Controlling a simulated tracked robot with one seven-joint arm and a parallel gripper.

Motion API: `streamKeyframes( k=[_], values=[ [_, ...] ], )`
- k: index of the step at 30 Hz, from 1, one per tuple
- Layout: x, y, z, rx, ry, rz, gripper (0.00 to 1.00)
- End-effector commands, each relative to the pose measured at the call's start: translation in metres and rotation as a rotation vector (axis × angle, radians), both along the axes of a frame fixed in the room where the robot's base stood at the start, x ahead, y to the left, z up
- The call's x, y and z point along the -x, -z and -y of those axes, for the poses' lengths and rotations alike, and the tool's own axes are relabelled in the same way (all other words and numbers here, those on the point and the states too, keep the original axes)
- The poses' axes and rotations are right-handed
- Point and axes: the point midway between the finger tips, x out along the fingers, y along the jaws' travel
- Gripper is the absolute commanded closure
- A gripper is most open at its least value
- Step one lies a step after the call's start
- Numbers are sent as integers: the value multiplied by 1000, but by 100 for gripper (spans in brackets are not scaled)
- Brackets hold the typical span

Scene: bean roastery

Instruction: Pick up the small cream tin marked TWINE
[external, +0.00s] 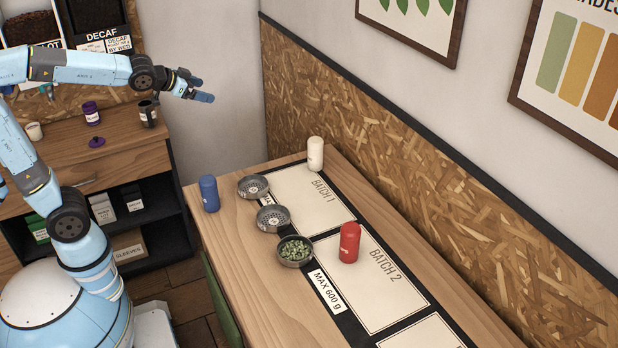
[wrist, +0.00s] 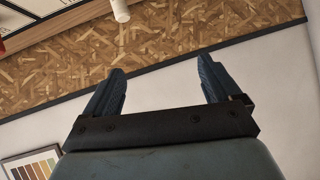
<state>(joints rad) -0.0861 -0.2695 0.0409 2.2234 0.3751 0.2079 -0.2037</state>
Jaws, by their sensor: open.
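A small cream tin (external: 34,131) stands on the wooden counter at the far left; its marking is too small to read. A taller cream canister (external: 315,153) stands upright at the far end of the table, beside the BATCH 1 panel; its label is not legible either. It also shows at the top of the wrist view (wrist: 121,10). My gripper (external: 202,90) is open and empty, raised in the air to the right of the counter and well apart from both. In the wrist view my open fingers (wrist: 162,66) have only wall and chipboard behind them.
A blue canister (external: 209,194), a red canister (external: 349,243), two perforated metal dishes (external: 253,186) and a bowl of green beans (external: 295,252) stand on the table. The counter holds a purple jar (external: 91,113), a purple lid (external: 97,142) and a dark canister (external: 148,114).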

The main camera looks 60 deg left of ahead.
Motion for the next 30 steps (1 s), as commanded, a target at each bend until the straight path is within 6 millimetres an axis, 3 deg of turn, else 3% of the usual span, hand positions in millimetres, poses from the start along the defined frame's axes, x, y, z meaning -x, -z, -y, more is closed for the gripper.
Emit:
streamKeyframes(
  k=[1, 6, 14, 21, 30],
  values=[
    [-20, 1, -5, -10, 8, 24, 9],
    [-80, -2, -18, -38, 55, 126, 9],
    [-165, 8, -30, -59, 168, 264, 9],
    [-230, 37, -36, -46, 304, 365, 9],
    [-288, 96, -36, 21, 513, 455, 9]
  ],
)
